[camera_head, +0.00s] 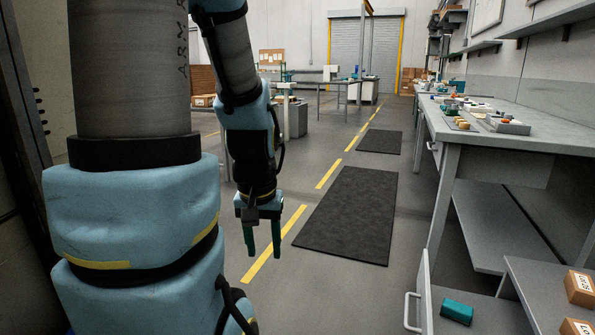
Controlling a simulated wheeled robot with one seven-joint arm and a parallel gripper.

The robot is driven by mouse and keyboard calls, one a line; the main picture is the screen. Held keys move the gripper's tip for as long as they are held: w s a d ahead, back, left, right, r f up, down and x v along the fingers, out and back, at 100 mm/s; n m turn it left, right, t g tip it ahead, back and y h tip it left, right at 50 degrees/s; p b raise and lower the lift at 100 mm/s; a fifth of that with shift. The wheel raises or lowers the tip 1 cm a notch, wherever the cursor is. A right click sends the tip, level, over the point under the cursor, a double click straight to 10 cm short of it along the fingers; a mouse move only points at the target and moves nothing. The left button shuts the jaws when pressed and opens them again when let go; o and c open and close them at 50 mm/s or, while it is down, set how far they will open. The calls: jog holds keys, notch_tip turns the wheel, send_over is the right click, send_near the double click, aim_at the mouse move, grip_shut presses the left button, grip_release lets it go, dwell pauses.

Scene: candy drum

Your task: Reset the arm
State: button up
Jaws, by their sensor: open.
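My arm hangs down on the left side of the head view, with its blue and grey links filling much of that side. My gripper (263,240) is at the arm's lower end, pointing down, in front of the floor. Its two green fingers are apart with nothing between them. It touches no object that I can see. Parts of the arm nearer the camera hide the floor at the left.
A workbench (490,128) with small items runs along the right. Below it, an open drawer (480,318) holds a teal box (456,311); cardboard boxes (580,288) are beside it. A black mat (350,215) and yellow line (275,243) mark the open floor.

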notch_tip(320, 180, up, 20)
jog(key=p, duration=1.8)
